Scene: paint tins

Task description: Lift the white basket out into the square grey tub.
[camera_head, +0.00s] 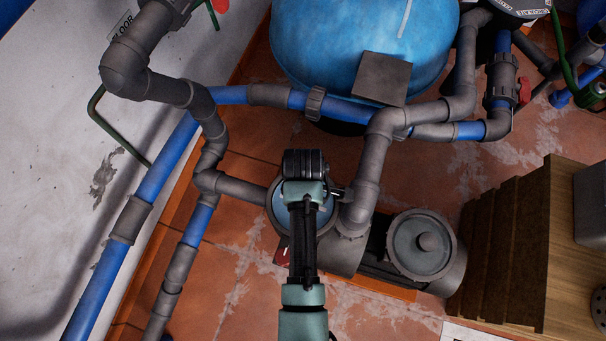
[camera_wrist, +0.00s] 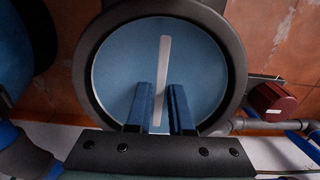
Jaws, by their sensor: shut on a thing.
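In the wrist view, my gripper (camera_wrist: 163,92) reaches over a round pot with a thick dark grey rim (camera_wrist: 88,40). Its two blue fingers lie either side of a pale straight bar (camera_wrist: 164,56), which looks like the handle of the white basket, and they are shut on it. Inside the rim I see a flat blue surface; the rest of the basket is hidden. In the head view my arm covers most of this pot (camera_head: 275,207) and hides the fingertips. A grey box at the right edge (camera_head: 590,205), partly cut off, may be the square tub.
A round grey lid with a knob (camera_head: 421,244) lies right of the pot. Grey and blue pipes (camera_head: 240,188) crowd the left and back. A big blue tank (camera_head: 360,40) stands behind. Stepped brown wooden blocks (camera_head: 510,240) stand at right. A dark red part (camera_wrist: 272,101) sits beside the pot.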

